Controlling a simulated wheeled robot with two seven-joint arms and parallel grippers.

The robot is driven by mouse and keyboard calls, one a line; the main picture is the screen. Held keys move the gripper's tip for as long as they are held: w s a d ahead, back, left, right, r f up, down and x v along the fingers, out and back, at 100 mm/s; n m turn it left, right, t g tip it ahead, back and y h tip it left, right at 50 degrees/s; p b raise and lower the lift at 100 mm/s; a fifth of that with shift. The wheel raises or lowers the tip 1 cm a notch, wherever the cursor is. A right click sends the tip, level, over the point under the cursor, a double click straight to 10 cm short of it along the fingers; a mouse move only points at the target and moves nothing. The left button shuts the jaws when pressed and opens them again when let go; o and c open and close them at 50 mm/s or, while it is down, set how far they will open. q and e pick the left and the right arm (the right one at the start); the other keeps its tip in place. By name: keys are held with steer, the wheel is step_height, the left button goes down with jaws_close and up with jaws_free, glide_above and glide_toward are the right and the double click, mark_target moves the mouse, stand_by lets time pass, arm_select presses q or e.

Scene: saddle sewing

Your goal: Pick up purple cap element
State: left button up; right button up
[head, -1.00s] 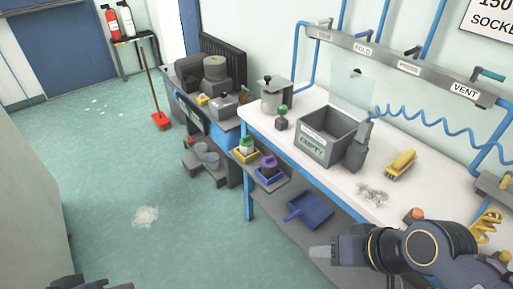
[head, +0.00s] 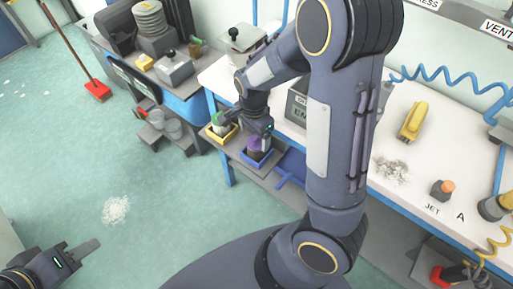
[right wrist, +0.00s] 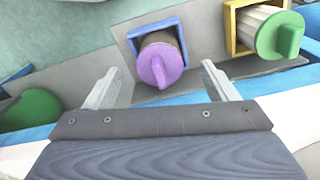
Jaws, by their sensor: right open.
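The purple cap element (head: 254,145) sits on a dark cylinder in a blue square holder (head: 247,159) on the low shelf, partly hidden by my right gripper in the head view. In the right wrist view the purple cap (right wrist: 160,66) is upper centre, its raised grip facing the camera. My right gripper (right wrist: 160,70) is open and empty, its fingers on either side of the cap in that view. I cannot tell whether they touch it. In the head view my right gripper (head: 257,139) is over the shelf. My left gripper (head: 85,249) is low over the floor at lower left, its opening unclear.
A green-capped cylinder (head: 219,121) in a yellow holder (head: 228,135) stands beside the purple one; its green cap (right wrist: 280,36) shows at right in the wrist view. The white bench edge is close to my right gripper. A blue dustpan (head: 291,168) lies on the lower shelf.

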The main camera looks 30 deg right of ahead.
mark_target(256, 145)
steer(key=f, duration=0.6)
steer(key=shift+d+f, duration=0.25)
steer(key=shift+f, duration=0.1)
steer(key=c, duration=1.1)
steer(key=shift+r, duration=0.1)
